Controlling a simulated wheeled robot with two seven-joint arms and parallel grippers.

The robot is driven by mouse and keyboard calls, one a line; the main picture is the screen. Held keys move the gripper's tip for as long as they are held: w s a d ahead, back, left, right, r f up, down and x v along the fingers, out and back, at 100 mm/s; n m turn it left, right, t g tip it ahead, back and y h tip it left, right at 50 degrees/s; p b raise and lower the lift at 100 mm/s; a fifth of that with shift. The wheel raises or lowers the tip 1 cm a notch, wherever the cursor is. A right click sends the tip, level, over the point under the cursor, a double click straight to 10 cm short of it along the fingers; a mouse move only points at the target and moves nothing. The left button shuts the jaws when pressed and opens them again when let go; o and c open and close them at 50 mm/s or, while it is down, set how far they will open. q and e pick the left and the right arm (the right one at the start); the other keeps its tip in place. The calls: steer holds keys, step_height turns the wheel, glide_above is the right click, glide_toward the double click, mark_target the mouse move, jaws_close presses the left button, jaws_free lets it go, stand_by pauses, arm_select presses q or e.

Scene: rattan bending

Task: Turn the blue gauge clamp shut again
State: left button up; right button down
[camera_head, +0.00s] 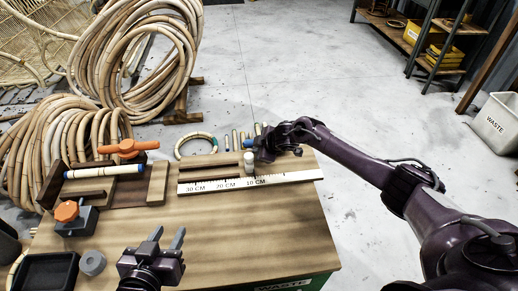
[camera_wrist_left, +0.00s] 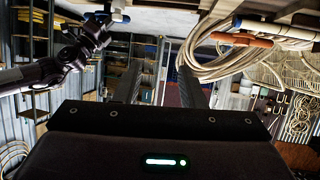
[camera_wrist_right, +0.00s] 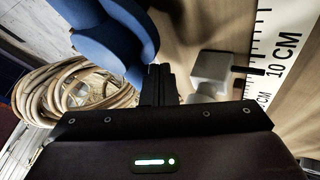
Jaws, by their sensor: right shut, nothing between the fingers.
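The blue gauge clamp (camera_head: 248,143) is at the back edge of the bench by the ruler, partly hidden by my right gripper. Its rounded blue knob (camera_wrist_right: 112,32) fills the upper left of the right wrist view. My right gripper (camera_head: 262,147) is shut and empty; its fingertips (camera_wrist_right: 158,72) are close beside the knob, and I cannot tell if they touch. A pale grey block (camera_wrist_right: 212,70) is to the right of the fingers. My left gripper (camera_head: 167,238) is open and empty above the bench's front; its fingers also stand apart in the left wrist view (camera_wrist_left: 160,75).
A white ruler (camera_head: 290,178) lies along the bench. At left are an orange-handled clamp (camera_head: 128,148), a blue-ended rod (camera_head: 105,171), an orange knob (camera_head: 67,211), a black tray (camera_head: 45,272) and a grey ring (camera_head: 92,263). Rattan coils (camera_head: 130,60) stand behind. The bench's front middle is clear.

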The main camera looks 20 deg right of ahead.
steer(key=shift+w+a+r+m+h+p, duration=0.15)
steer(key=shift+w+m+h+p, duration=0.2)
steer(key=shift+m, duration=0.2)
steer(key=shift+w+a+f+m+h+p, duration=0.1)
steer(key=shift+w+m+h+p, duration=0.1)
steer(key=shift+m+h+p, duration=0.3)
steer(key=shift+w, duration=0.5)
arm_select(q)
steer(key=s+a+f+g+y, duration=0.2)
steer(key=s+f+g, duration=0.4)
steer(key=s+f, duration=0.3)
steer(key=shift+f, duration=0.45)
arm_select(e)
steer(key=shift+w, duration=0.5)
arm_select(q)
steer(key=shift+w, duration=0.1)
arm_select(e)
steer(key=shift+w, duration=0.1)
arm_select(q)
steer(key=shift+w+r, duration=0.1)
steer(key=shift+r, duration=0.05)
